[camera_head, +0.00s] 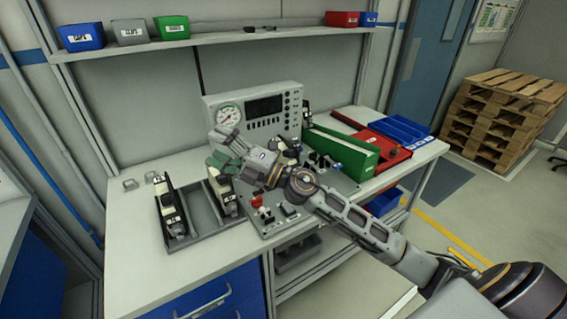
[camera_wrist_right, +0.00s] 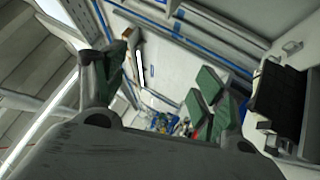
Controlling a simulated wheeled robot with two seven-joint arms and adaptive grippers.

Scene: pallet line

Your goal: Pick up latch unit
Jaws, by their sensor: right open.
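Two black and cream latch units stand in a grey tray (camera_head: 204,231) at the left of the bench. One latch unit (camera_head: 171,210) is at the tray's left side; the other latch unit (camera_head: 222,192) is at its right side. My right gripper (camera_head: 222,149) is just above and behind the right-hand unit, with its fingers pointing left. Its green-padded fingers are apart in the right wrist view (camera_wrist_right: 160,90), with nothing between them. A black object (camera_wrist_right: 278,95) shows at that view's right; I cannot tell what it is. My left gripper is out of view.
A test panel with a gauge (camera_head: 256,111) stands behind my right gripper. A base with a red button (camera_head: 257,201) lies under my right arm. A green bin (camera_head: 341,154) and a red tray (camera_head: 385,150) are further right. The bench's front left is clear.

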